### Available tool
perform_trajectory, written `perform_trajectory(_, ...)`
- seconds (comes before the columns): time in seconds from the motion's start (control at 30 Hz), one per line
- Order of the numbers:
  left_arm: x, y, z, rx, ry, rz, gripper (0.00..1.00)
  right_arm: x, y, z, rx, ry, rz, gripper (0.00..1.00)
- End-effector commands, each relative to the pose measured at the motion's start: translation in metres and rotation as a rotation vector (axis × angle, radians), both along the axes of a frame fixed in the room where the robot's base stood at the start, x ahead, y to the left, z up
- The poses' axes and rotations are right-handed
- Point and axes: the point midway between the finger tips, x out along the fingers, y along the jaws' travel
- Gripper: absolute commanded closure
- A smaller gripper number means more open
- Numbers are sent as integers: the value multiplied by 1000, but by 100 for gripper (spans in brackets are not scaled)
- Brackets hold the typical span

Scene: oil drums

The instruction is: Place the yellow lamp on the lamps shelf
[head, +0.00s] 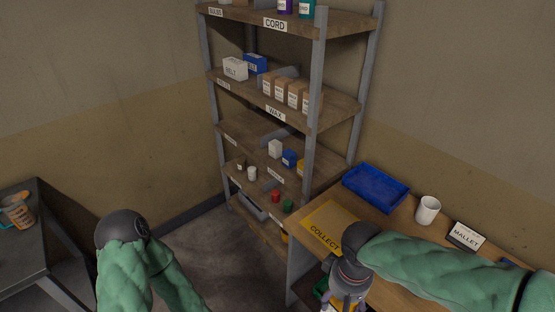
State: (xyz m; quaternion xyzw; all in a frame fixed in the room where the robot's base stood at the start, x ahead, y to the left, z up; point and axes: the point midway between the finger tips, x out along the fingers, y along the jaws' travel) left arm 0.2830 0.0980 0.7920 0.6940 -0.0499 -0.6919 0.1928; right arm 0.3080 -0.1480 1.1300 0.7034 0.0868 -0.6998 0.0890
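I cannot make out a yellow lamp for certain. A small yellow item (284,238) shows low on the shelf rack, partly hidden by the workbench. The shelf rack (316,70) stands in the corner; its readable labels include CORD and WAX, and I cannot read one saying lamps. My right gripper (348,304) points down at the bottom edge, in front of the workbench. Its fingertips are cut off, and I cannot tell whether it is open or holds anything. My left arm shows at the lower left, but its gripper is out of view.
The wooden workbench (385,225) holds a blue tray (376,187), a white mug (427,210), a MALLET sign (466,237) and a yellow COLLECT mat (331,222). A dark table (40,235) stands at left. Clear floor lies between it and the rack.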

Motion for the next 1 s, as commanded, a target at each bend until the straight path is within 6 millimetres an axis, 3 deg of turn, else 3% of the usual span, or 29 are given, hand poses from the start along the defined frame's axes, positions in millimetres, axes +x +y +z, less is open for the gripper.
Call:
perform_trajectory(0.37, 0, 0, -18, 0, 0, 0, 0, 43, -5, -44, -6, -1, -66, 92)
perform_trajectory(0.47, 1, 0, -25, 0, -1, 0, 0, 59, -7, -64, -7, 0, -91, 92)
perform_trajectory(0.8, 1, 0, -54, 0, -1, 0, 0, 125, -25, -166, -4, 2, -207, 92)
perform_trajectory(1.0, 1, 0, -61, 0, -1, 0, 0, 142, -32, -201, 2, 0, -242, 92)
